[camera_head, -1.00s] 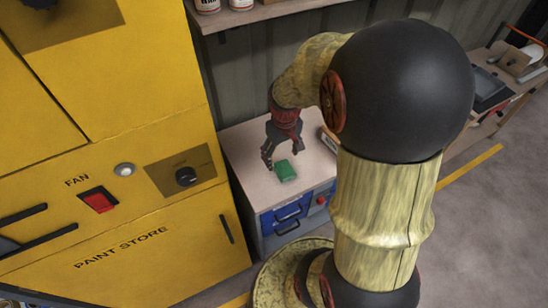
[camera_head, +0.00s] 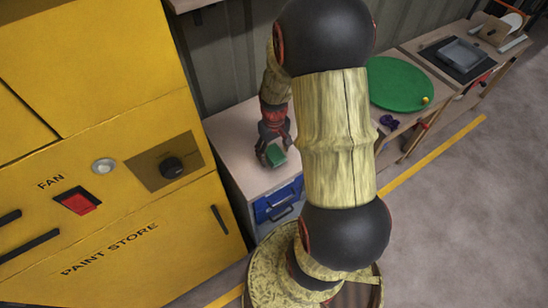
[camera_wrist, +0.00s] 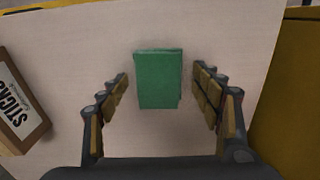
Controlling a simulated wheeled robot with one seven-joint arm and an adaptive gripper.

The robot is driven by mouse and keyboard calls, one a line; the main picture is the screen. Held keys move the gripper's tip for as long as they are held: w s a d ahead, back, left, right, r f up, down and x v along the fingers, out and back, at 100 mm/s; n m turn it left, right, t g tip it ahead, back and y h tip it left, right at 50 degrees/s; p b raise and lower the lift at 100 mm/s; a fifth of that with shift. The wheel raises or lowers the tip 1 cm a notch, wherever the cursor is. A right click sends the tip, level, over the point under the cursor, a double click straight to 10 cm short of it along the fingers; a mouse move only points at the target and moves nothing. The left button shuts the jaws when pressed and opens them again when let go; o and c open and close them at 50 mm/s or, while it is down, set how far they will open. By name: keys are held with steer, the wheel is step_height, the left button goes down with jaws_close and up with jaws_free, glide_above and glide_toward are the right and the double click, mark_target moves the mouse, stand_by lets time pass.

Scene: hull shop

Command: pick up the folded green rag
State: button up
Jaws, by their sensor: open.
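The folded green rag (camera_wrist: 158,80) lies flat on a pale bench top (camera_wrist: 90,55) in the wrist view. My gripper (camera_wrist: 162,88) is open, with one finger to the left of the rag and one to the right. Clear gaps show between the fingers and the rag on both sides. In the head view the rag (camera_head: 276,155) shows at my gripper's fingertips (camera_head: 270,150), partly hidden by them. I cannot tell how high the fingertips are above the bench.
A box lettered "STICKS" (camera_wrist: 20,105) lies left of my gripper in the wrist view. A yellow paint store cabinet (camera_head: 110,120) stands close left of the bench in the head view. A green round disc (camera_head: 400,84) lies on another bench to the right.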

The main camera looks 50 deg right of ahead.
mark_target(274, 153)
steer(key=c, duration=0.3)
steer(key=c, duration=0.8)
steer(key=shift+c, duration=0.2)
steer(key=shift+r, duration=0.55)
step_height(274, 153, up, 3)
steer(key=shift+f+p, duration=0.2)
steer(key=shift+p, duration=0.5)
steer(key=s+a+r+p, duration=0.4)
steer(key=s+a+r, duration=0.5)
steer(key=s, duration=0.1)
steer(key=shift+a+r+p, duration=0.15)
steer(key=shift+a+p, duration=0.15)
steer(key=shift+p, duration=0.1)
